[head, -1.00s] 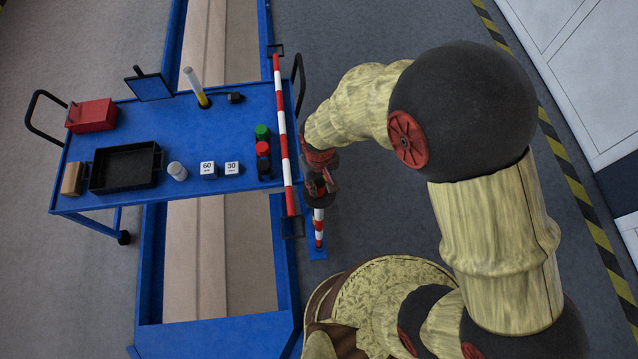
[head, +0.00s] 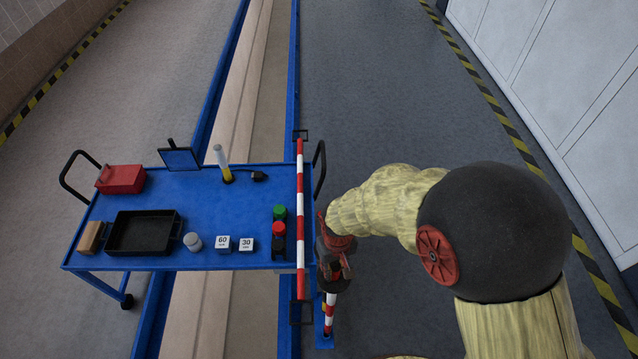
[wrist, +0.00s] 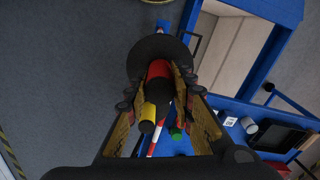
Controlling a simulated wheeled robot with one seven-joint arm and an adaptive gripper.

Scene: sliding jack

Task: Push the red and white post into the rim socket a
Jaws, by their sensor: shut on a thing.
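The red and white post (head: 329,312) stands roughly upright below my gripper (head: 333,262), beside the cart's right edge. My gripper is shut on the post's upper part. In the wrist view, a red cylinder (wrist: 159,70) and a yellow-ended piece (wrist: 148,113) show between the gripper's fingers (wrist: 158,105), with a round black collar (wrist: 140,62) around the red part. The post's foot is at a blue plate (head: 323,340) on the pit's right rim, which I take for rim socket a. How deep the foot sits cannot be told.
A blue cart (head: 215,210) spans the pit to the left, holding a black tray (head: 143,232), a red box (head: 121,179) and small items. A long red and white bar (head: 300,220) runs along its right edge, close to my gripper. The floor (head: 380,100) behind is clear.

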